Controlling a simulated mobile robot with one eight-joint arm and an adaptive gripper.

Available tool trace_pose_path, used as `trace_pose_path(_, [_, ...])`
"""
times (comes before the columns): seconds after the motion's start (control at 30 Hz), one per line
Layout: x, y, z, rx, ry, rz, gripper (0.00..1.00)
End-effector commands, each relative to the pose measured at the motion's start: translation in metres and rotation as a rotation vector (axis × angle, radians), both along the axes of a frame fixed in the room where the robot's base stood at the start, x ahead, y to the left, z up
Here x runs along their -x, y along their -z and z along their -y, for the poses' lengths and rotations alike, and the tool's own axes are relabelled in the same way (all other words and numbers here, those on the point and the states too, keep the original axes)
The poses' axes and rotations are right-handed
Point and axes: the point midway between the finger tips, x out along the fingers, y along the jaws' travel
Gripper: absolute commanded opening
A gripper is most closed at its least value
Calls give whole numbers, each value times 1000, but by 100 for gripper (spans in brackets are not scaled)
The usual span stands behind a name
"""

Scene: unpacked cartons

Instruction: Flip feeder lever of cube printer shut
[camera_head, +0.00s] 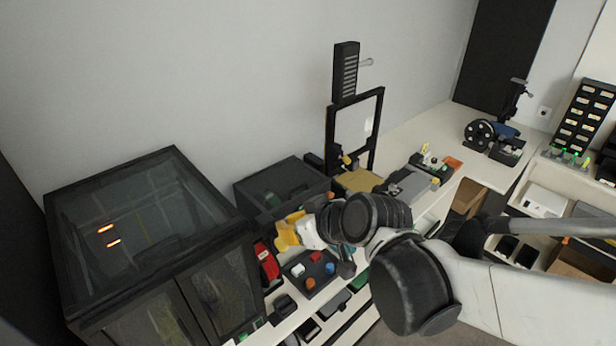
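Two dark box-shaped machines show, and I cannot tell for sure which is the cube printer. A large black cabinet (150,215) with a glass top and orange lights inside stands at the left. A smaller dark box (283,187) with a see-through lid stands to its right. I cannot make out a feeder lever on either. My arm reaches in from the right, and its end (298,232) is in front of the smaller box. Yellow and white parts show there, but the fingertips are too small and too covered to read.
Behind my arm stands an upright black frame (329,135) with a yellow plate (358,180). A black tray (312,283) of coloured pieces and a red object (267,264) lie close below my arm's end.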

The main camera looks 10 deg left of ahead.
Motion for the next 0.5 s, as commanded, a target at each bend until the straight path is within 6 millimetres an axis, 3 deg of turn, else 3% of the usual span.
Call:
trace_pose_path(0.2, [32, -17, 38, 1, 4, -1, 0])
trace_pose_path(0.5, [58, -31, 68, 1, 2, 0, 0])
